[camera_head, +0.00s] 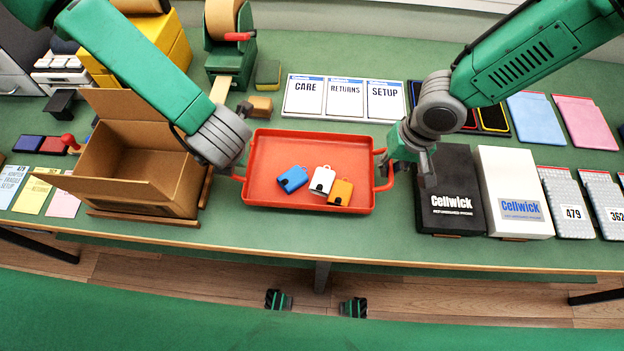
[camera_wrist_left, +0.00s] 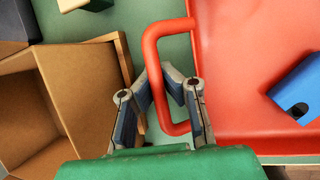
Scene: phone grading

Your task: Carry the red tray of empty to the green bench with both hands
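The red tray (camera_head: 262,165) lies on the green-topped table and holds a blue, a white and an orange small case (camera_head: 340,191). It has a loop handle at each end. My left gripper (camera_wrist_left: 158,75) is at the tray's left handle (camera_wrist_left: 178,25); in the left wrist view its two fingers close in on the handle's bar from both sides. In the head view my left arm hides most of that grip. My right gripper (camera_head: 408,168) is at the tray's right handle (camera_head: 386,183), with its fingers spread apart; one finger is beside the handle.
An open cardboard box (camera_head: 120,185) stands close left of the tray. A black Cellwick box (camera_head: 450,190) and a white one (camera_head: 515,190) stand close right. Label cards (camera_head: 345,98) lie behind. A green surface (camera_head: 200,310) runs along the bottom edge.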

